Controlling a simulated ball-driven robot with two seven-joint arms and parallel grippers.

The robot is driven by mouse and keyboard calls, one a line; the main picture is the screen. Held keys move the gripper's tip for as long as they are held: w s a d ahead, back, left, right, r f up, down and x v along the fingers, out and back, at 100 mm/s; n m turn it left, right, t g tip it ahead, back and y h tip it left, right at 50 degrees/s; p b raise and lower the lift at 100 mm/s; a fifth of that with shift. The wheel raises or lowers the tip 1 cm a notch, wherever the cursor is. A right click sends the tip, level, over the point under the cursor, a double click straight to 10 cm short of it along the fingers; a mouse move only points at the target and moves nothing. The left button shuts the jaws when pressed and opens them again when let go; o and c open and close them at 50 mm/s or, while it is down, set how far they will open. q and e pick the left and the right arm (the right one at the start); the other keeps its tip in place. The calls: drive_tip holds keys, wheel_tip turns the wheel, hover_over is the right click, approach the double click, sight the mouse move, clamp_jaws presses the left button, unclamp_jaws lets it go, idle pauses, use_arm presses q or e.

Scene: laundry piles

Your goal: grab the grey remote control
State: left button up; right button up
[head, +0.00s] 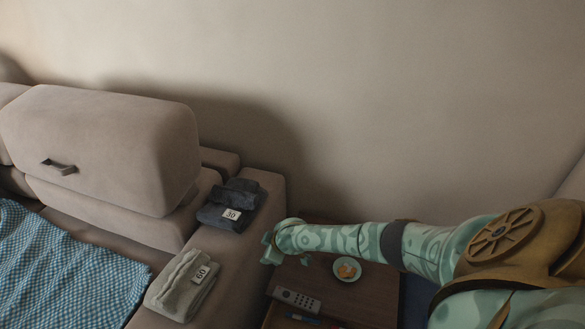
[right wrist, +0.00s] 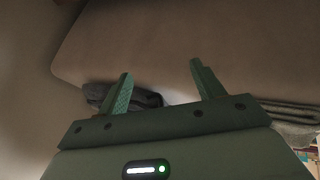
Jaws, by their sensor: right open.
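The grey remote control (head: 297,299) lies flat on the brown side table (head: 355,299), close to the table's left edge by the sofa arm. My right gripper (head: 268,249) is above the left side of the table, beyond the remote in the head view, and does not touch it. In the right wrist view my right gripper (right wrist: 160,78) has its two fingers spread apart with nothing between them. The remote does not show clearly in that view. My left gripper is in neither view.
A small plate (head: 341,274) with food is on the table right of the remote; a blue item (head: 305,319) lies in front. The sofa arm holds dark folded cloth (head: 222,215) labelled 30 and grey-green cloth (head: 171,287) labelled 60. A checked blanket (head: 65,270) covers the seat.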

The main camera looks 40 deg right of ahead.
wheel_tip(320, 180, down, 2)
drive_tip(key=w+d+f+g+b, duration=0.1)
drive_tip(key=w+b, duration=0.1)
drive_tip(key=b, duration=0.1)
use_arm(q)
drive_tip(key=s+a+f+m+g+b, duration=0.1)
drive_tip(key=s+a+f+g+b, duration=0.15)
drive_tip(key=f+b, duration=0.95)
use_arm(e)
drive_tip(key=m+g+p, duration=0.1)
drive_tip(key=g, duration=0.5)
hover_over(291, 296)
wheel_tip(291, 296, down, 12)
drive_tip(key=shift+w+f, duration=0.15)
drive_tip(key=shift+f, duration=0.25)
drive_tip(key=f+b, duration=0.2)
drive_tip(key=shift+s+f, duration=0.2)
drive_tip(key=shift+f, duration=0.2)
wheel_tip(291, 296, down, 2)
drive_tip(key=shift+f+b, duration=0.1)
drive_tip(key=shift+b, duration=0.9)
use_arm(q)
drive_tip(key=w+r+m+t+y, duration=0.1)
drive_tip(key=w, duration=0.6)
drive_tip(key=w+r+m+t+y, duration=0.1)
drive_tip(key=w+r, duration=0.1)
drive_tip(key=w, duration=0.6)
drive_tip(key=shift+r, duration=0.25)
use_arm(e)
drive_tip(key=c, duration=1.1)
